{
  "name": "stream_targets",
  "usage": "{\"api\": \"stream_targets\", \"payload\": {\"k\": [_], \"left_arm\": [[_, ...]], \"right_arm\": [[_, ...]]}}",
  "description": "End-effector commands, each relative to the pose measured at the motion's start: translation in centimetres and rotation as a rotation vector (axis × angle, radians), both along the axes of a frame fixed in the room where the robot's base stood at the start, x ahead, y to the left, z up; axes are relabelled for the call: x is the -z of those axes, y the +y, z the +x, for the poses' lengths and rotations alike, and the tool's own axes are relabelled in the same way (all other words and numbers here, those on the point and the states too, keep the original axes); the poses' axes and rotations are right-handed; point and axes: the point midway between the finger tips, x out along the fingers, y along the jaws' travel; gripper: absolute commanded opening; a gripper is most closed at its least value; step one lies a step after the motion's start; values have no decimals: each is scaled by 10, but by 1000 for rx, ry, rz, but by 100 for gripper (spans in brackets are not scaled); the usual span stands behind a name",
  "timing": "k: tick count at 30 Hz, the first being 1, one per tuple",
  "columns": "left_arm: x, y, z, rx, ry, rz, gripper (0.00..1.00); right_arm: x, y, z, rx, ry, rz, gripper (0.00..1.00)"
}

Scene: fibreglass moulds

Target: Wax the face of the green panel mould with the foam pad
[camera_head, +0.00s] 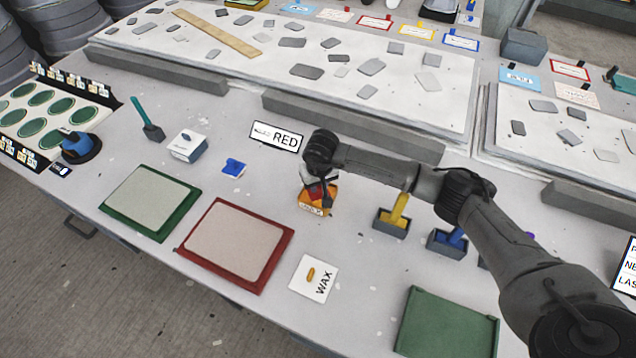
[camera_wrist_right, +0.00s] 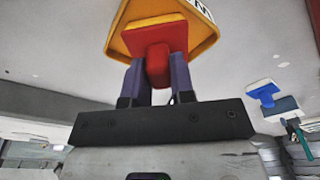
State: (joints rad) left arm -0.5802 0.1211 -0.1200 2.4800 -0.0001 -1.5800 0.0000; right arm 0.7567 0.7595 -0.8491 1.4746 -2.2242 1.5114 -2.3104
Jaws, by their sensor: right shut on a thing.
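A green-framed panel mould (camera_head: 168,221) with a pale grey face lies at the left front of the table in the head view. A plain green panel (camera_head: 447,325) lies at the lower right. My right gripper (camera_head: 320,190) is shut on the red handle of a red pad or block (camera_wrist_right: 158,50). The red piece sits at a yellow-orange holder (camera_head: 313,208), which also fills the top of the wrist view (camera_wrist_right: 122,42); I cannot tell whether they touch. A small blue pad (camera_head: 233,168) lies left of it. My left gripper is not in view.
A red-framed panel (camera_head: 258,282) lies beside the green one. A WAX card (camera_head: 322,287) with an orange piece is in front. A RED sign (camera_head: 285,140), a white box (camera_head: 188,146), a yellow tool (camera_head: 398,210) and a blue tool (camera_head: 456,238) in grey holders stand nearby.

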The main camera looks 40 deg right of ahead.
Motion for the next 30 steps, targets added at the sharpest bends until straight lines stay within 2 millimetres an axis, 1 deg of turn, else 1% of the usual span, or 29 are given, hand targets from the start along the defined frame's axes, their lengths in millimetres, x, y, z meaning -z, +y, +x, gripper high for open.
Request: {"api": "stream_targets", "payload": {"k": [6, 14, 20, 30], "left_arm": [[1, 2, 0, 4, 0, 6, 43], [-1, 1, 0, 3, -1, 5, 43], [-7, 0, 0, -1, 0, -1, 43], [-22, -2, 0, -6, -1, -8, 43]], "right_arm": [[3, -1, -1, 1, 3, -2, 4], [1, -1, -1, 1, 3, -2, 4], [-10, -1, -1, 0, 3, -2, 4], [-38, -1, 0, 1, 1, -2, 4]]}}
